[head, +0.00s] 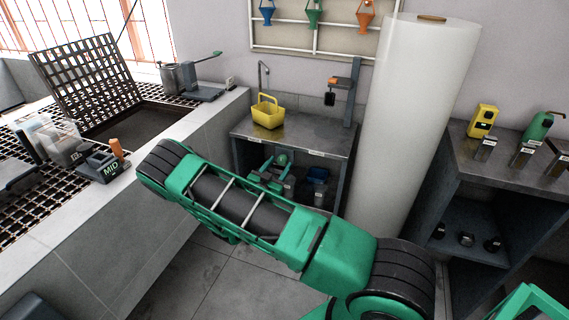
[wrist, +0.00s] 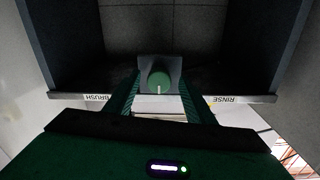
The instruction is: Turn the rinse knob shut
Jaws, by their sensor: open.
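A round green knob (wrist: 159,80) with a white pointer line sits on a dark grey block (wrist: 145,66) in the wrist view. The pointer line runs toward the bottom of that picture. My gripper (wrist: 160,95) is open, with one green finger to each side of the knob's near side. I cannot tell whether the fingers touch the knob. In the head view my gripper (head: 266,178) is under the top of the small steel table (head: 300,133), partly hidden behind my arm. The knob is not clear there.
Labels reading BRUSH (wrist: 84,97) and RINSE (wrist: 226,99) show upside down on an edge in the wrist view. A yellow basket (head: 267,112) stands on the table. A blue item (head: 318,185) lies below it. A tall white roll (head: 415,125) stands close on the right.

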